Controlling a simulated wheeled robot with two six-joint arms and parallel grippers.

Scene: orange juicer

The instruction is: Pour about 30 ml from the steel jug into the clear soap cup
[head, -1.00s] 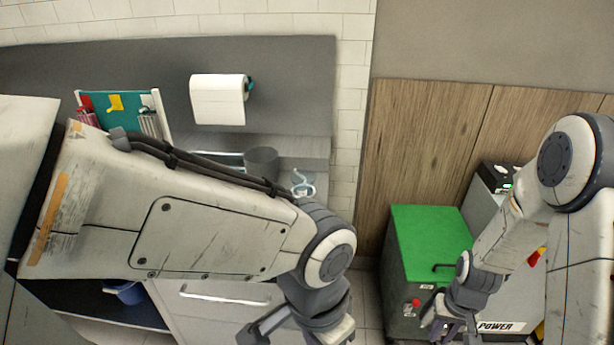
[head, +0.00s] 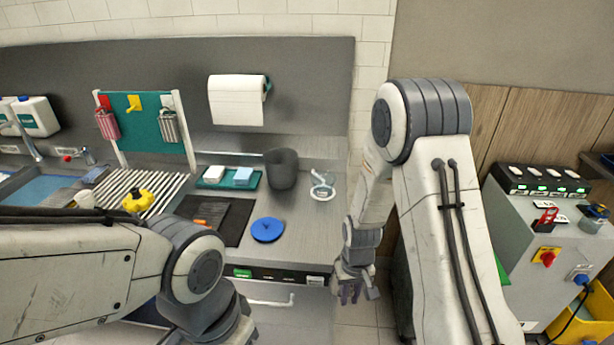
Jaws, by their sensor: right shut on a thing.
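My right gripper (head: 354,288) hangs low just right of the counter's front right corner. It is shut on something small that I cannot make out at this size. A small clear cup with a pale rim (head: 322,190) stands near the right end of the counter, up and left of that gripper and apart from it. A dark grey round vessel (head: 281,170) stands upright to its left; I cannot tell whether it is the steel jug. No other jug shows. My left arm crosses the lower left, and its fingers are cut off by the bottom edge.
A blue disc (head: 267,230) and a black mat (head: 214,218) lie on the counter (head: 308,230). A grey control cabinet (head: 540,230) stands at right.

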